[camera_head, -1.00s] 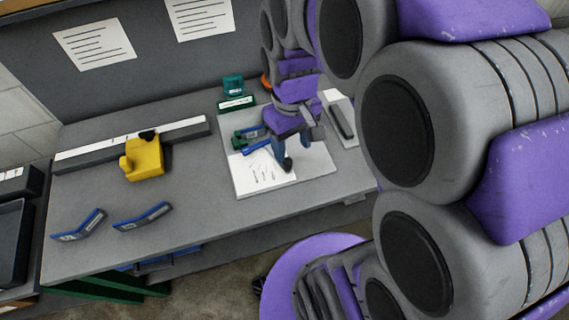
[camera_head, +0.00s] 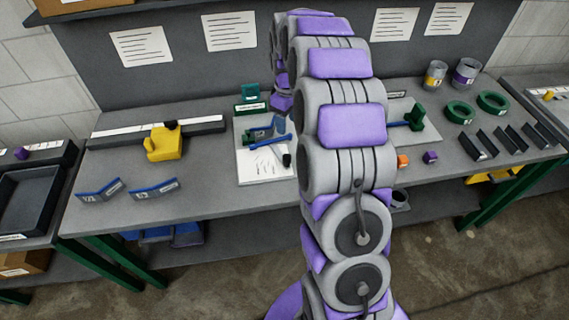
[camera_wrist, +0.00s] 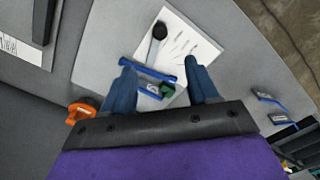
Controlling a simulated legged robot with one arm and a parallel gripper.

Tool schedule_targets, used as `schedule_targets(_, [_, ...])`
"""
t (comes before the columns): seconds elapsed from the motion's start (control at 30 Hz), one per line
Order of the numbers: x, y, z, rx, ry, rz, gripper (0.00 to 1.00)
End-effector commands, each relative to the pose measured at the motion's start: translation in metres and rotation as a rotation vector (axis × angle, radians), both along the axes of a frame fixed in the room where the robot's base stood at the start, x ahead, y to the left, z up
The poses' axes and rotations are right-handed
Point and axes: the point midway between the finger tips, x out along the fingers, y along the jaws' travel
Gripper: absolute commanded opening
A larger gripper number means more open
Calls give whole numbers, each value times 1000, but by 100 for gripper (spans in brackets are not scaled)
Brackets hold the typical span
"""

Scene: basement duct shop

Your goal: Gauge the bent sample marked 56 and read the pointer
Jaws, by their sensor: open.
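A white sheet on a pale board (camera_head: 258,170) carries a green fixture with a blue-edged labelled piece (camera_head: 264,129), a blue bar (camera_head: 270,141) and a black-ended pointer (camera_head: 287,160). In the wrist view the blue bar (camera_wrist: 148,68), labelled piece (camera_wrist: 152,90), green part (camera_wrist: 168,90) and black-ended pointer (camera_wrist: 158,32) lie below my gripper (camera_wrist: 160,72). Its blue fingers are apart, with nothing visibly held. Two bent blue-edged samples lie at the table's front left, one (camera_head: 99,191) left of the other (camera_head: 154,188). Their marks and the pointer reading are too small to read.
A yellow block tool (camera_head: 165,143) stands by a long rail (camera_head: 190,124) at the left. An orange part (camera_wrist: 80,110) is beside my gripper. Green rings (camera_head: 459,112), dark angle pieces (camera_head: 478,147) and tins (camera_head: 435,75) occupy the right.

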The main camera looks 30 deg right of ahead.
Motion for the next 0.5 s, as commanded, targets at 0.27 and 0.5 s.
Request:
schedule_targets(0.27, [0,0,-33,0,0,1,59])
schedule_targets(0.5, [-1,0,-81,0,2,0,59])
